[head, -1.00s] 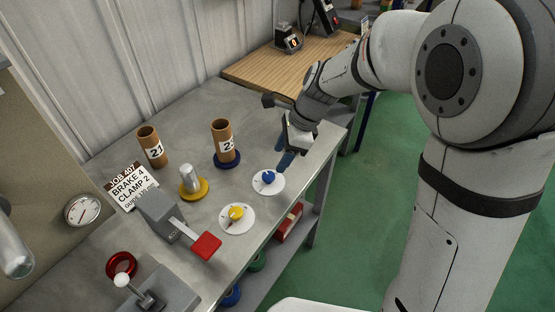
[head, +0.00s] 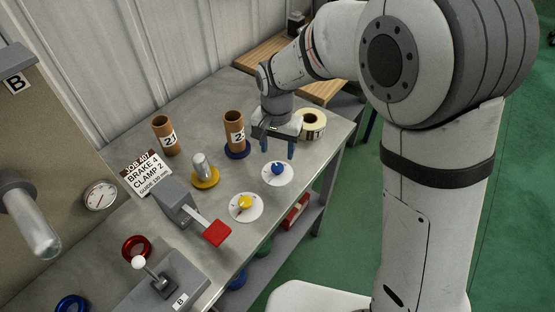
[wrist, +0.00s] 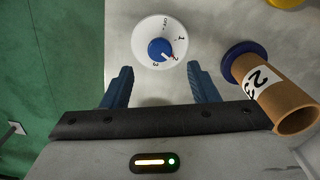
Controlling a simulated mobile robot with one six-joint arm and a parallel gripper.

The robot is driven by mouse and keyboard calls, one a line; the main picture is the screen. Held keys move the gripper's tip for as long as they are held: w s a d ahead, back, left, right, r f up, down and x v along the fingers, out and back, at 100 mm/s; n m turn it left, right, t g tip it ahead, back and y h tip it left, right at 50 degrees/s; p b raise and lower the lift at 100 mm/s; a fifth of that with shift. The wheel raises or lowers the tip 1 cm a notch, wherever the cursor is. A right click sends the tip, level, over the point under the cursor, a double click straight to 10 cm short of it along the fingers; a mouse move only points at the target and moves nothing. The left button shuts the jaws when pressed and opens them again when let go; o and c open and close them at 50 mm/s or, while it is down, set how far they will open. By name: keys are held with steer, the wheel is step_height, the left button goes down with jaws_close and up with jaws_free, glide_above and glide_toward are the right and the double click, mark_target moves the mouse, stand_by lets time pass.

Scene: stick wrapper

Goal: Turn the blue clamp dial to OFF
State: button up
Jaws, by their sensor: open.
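The blue clamp dial (head: 278,168) sits on a white round plate on the metal bench, near its front edge. In the wrist view the blue dial (wrist: 160,49) has marks OFF, 1, 2 and 3 around it, and its red pointer is at the 2. My gripper (head: 278,150) is open and empty just above and behind the dial, fingers pointing down. In the wrist view its two blue fingers (wrist: 160,82) stand apart on either side below the dial, not touching it.
A cardboard tube (head: 234,130) on a blue base stands close left of my gripper. The yellow dial (head: 246,202), red-ended lever (head: 216,232) and job sign (head: 146,172) are further left.

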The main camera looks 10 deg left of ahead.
mark_target(277, 167)
step_height(277, 167, down, 7)
steer(key=shift+r, duration=0.2)
steer(key=c, duration=1)
